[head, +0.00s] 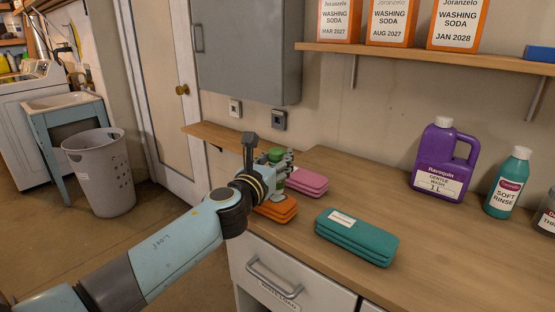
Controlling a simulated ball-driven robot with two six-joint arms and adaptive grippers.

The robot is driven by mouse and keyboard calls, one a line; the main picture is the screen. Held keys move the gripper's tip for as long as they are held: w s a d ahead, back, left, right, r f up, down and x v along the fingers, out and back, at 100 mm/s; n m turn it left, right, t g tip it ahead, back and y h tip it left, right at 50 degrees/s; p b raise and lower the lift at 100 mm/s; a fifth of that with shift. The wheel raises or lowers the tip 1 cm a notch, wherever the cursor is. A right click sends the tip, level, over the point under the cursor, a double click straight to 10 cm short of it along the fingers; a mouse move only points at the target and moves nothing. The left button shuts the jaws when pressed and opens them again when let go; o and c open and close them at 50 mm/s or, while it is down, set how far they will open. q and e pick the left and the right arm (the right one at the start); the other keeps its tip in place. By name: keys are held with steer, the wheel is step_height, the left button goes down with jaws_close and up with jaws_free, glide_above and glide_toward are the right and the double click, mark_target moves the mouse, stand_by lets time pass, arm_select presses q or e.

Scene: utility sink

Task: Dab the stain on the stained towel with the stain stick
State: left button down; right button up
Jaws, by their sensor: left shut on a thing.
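My left gripper (268,165) reaches in from the left over the counter and is shut on a green stick-like thing (276,156), seemingly the stain stick, partly hidden by the fingers. Three folded towels lie on the counter. An orange towel (277,212) is just below the gripper, partly covered by it. A pink towel (308,183) lies behind and to the right. A teal towel (366,240) with a white label lies farther right, in front. I cannot make out a stain on any of them. My right gripper is not in view.
A purple jug (434,150) and a teal bottle (507,184) stand at the back right of the counter (450,245). A shelf (440,57) with washing soda boxes hangs above. A grey laundry basket (103,180) stands on the floor at left.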

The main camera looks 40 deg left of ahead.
mark_target(277, 149)
arm_select(q)
steer(key=shift+r+p, duration=2.2)
steer(key=shift+r, duration=0.35)
steer(key=shift+f, duration=0.1)
